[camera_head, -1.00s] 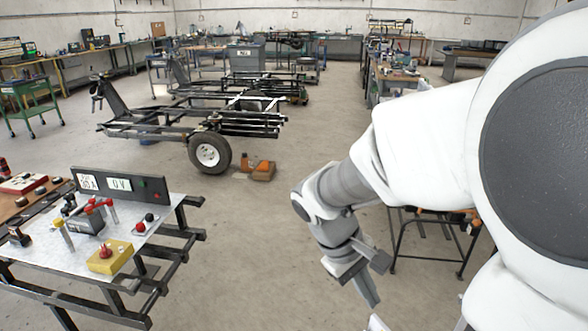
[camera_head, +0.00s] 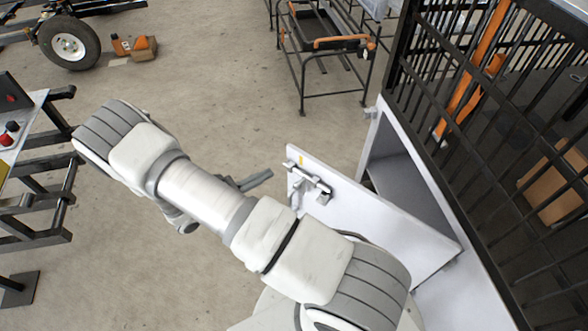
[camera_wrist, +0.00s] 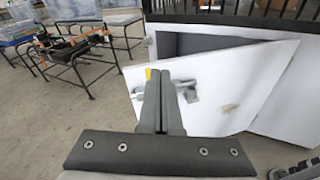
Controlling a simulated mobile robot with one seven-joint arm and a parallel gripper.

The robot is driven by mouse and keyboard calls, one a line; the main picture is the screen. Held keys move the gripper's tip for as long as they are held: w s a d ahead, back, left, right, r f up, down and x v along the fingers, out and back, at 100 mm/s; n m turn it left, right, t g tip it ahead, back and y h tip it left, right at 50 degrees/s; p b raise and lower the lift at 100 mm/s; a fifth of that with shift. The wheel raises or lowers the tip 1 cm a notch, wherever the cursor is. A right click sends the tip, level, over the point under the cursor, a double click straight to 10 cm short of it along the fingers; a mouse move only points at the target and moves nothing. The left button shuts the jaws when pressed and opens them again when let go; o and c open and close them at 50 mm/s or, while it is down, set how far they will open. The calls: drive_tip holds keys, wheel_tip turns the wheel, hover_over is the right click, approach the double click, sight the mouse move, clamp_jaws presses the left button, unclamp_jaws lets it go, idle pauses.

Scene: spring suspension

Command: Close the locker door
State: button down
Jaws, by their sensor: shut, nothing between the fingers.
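The white locker door (camera_head: 365,212) stands partly open at the right, with a metal latch handle (camera_head: 312,180) near its free edge. The open locker (camera_head: 405,170) shows a grey interior behind it. My gripper (camera_head: 268,174) is left of the door's free edge in the head view, seemingly apart from it. In the wrist view, my gripper (camera_wrist: 165,75) is shut and empty, its fingers in front of the door (camera_wrist: 235,85). The handle (camera_wrist: 188,90) shows just right of the fingers. I cannot tell the exact gap between fingertips and door.
A black barred cage (camera_head: 490,110) stands above the locker. A metal cart with orange handles (camera_head: 325,45) is behind. A worktable (camera_head: 35,165) is at the left, and a wheel (camera_head: 68,45) at the far left. The floor between is clear.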

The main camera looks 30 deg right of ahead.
sight(300, 158)
wheel_tip(300, 158, down, 9)
drive_tip(key=n+t+b, duration=0.2)
drive_tip(key=n+t, duration=0.2)
drive_tip(key=n, duration=0.1)
drive_tip(key=b+x, duration=0.1)
drive_tip(key=x, duration=1.1)
drive_tip(key=shift+w+d+r+b, duration=0.1)
drive_tip(key=shift+d+r+b, duration=0.15)
drive_tip(key=shift+b, duration=0.1)
drive_tip(key=shift+w+d, duration=0.25)
drive_tip(key=shift+d, duration=0.25)
